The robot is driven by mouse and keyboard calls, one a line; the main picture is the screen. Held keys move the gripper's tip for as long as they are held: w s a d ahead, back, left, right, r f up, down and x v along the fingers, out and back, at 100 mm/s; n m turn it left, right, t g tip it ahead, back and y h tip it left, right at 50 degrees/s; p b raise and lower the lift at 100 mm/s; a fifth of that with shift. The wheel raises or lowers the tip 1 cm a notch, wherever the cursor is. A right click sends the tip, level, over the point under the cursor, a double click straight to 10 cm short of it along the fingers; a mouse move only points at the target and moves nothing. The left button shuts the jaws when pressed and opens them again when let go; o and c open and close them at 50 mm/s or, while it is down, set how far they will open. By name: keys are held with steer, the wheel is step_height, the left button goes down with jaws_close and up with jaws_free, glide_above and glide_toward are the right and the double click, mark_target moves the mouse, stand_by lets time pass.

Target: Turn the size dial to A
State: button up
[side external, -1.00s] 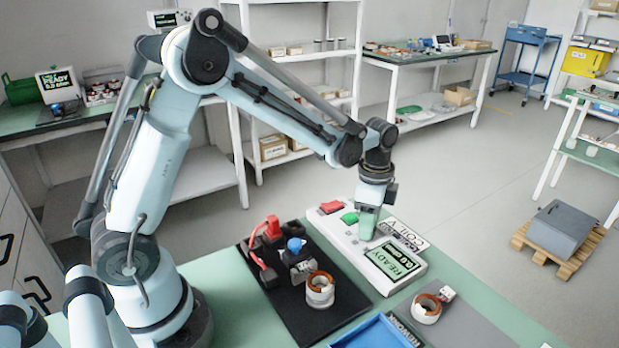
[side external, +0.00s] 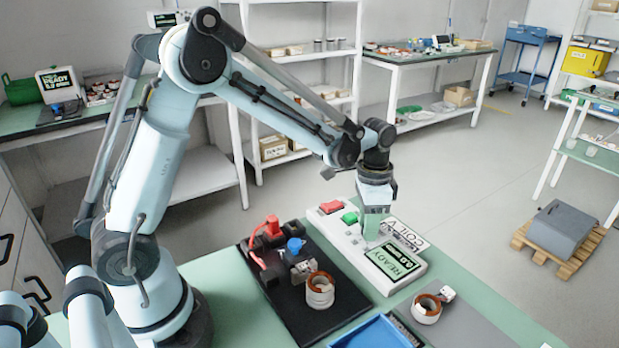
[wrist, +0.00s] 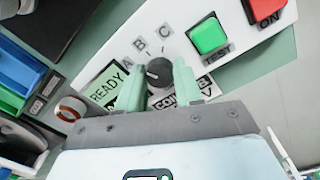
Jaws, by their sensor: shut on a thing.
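The white coil tester (side external: 338,236) stands on the bench with a lit READY display (side external: 394,260). Its size dial (wrist: 158,71) is a dark round knob with a small pale mark, and the letters A (wrist: 123,57), B and C are printed in an arc around it. My gripper (wrist: 160,86) has its pale green fingers on either side of the dial and is shut on it. In the side external view my gripper (side external: 370,240) points down at the tester and hides the dial. I cannot tell exactly which letter the mark points to.
A green TEST button (wrist: 208,35) and a red ON switch (wrist: 264,9) sit beside the dial. A black fixture board (side external: 300,322) with a copper coil (side external: 320,290) lies left of the tester. A blue tray (side external: 368,335) and another coil (side external: 426,309) are in front.

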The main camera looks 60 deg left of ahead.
steer(key=shift+n, duration=1.6)
steer(key=o, duration=1)
steer(key=shift+o, duration=0.2)
steer(key=shift+r, duration=0.15)
step_height(320, 180, up, 12)
steer(key=shift+a, duration=0.2)
steer(key=s+f+n+t, duration=0.2)
steer(key=s+t, duration=0.5)
steer(key=s, duration=0.6)
steer(key=shift+a+n, duration=0.2)
steer(key=shift+n, duration=0.1)
